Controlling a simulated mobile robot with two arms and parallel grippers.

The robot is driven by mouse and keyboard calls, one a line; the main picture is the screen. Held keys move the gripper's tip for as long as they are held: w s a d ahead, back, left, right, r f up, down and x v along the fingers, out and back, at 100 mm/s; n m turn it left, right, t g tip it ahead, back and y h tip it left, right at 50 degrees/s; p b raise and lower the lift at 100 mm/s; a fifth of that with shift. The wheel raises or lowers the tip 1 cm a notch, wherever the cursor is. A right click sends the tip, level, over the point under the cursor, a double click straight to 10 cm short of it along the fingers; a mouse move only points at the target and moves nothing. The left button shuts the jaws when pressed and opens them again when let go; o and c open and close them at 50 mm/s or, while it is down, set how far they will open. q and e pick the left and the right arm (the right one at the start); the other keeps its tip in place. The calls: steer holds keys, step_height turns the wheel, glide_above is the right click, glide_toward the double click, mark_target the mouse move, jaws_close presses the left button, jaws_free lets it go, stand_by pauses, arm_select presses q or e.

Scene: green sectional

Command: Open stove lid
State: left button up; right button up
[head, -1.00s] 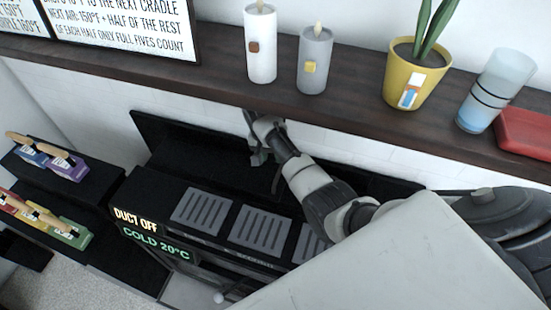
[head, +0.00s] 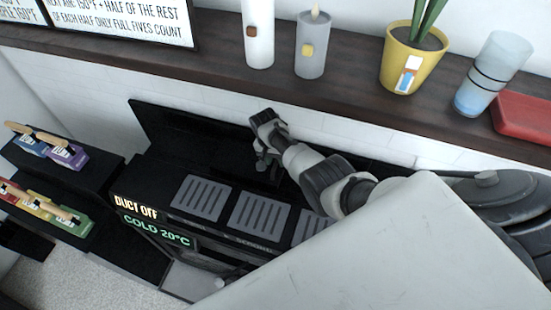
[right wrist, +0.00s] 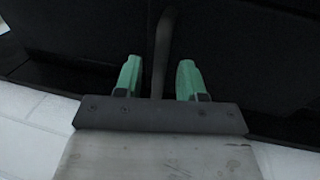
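The stove has a black body with several grey slotted grates (head: 203,198) on top. Its black lid (head: 185,135) stands raised at the back, tilted up along the white tiled wall. My right gripper (head: 263,162) is at the lid, near the middle of its width. In the right wrist view, its two green fingertips (right wrist: 158,78) are apart, with a grey bar (right wrist: 162,50) between them; I cannot tell whether they touch it. The right part of the stove is hidden by my arm. My left gripper is not in view.
A dark wooden shelf (head: 350,105) above holds candles (head: 313,45), a yellow plant pot (head: 412,62), a blue cup (head: 490,75) and a red object (head: 522,118). Coloured boxes (head: 62,155) stand on black shelves at left. Lit signs read DUCT OFF and COLD 20°C.

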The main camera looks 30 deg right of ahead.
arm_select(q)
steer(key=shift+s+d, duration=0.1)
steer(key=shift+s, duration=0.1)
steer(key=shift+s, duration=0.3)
arm_select(e)
jaws_close()
steer(key=shift+r, duration=0.1)
arm_select(q)
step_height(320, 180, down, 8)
steer(key=b, duration=0.8)
arm_select(e)
steer(key=w+a+r+g+h, duration=0.1)
steer(key=w+a+r, duration=0.1)
steer(key=r, duration=0.3)
steer(key=w+a+r+g+h, duration=0.1)
steer(key=w+a+r+g, duration=0.1)
steer(key=r, duration=0.4)
steer(key=shift+w+a+r+h, duration=0.15)
steer(key=shift+w+a+h, duration=0.25)
steer(key=shift+w+a, duration=0.55)
steer(key=shift+w+d, duration=0.1)
